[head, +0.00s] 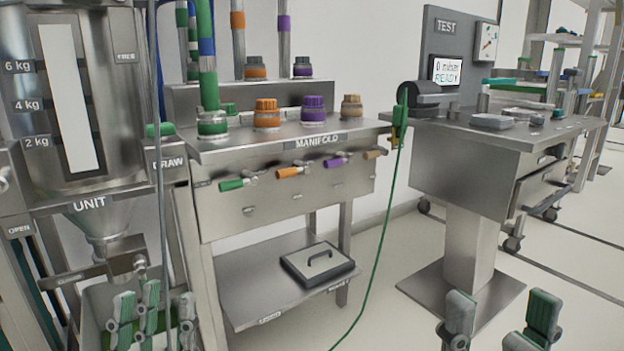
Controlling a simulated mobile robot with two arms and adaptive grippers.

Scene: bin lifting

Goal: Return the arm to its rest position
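My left gripper (151,308) is at the bottom left, its green-padded fingers pointing up in front of a metal bin (98,300) with green inside. The bin stands below the hopper's funnel. The fingers overlap the bin in the picture, so I cannot tell whether they touch it or how far apart they are. Most of both arms is outside the frame.
A hopper unit (108,205) stands at the left. A green hose (385,235) hangs to the floor. The test table (470,165) stands at right; floor lies between.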

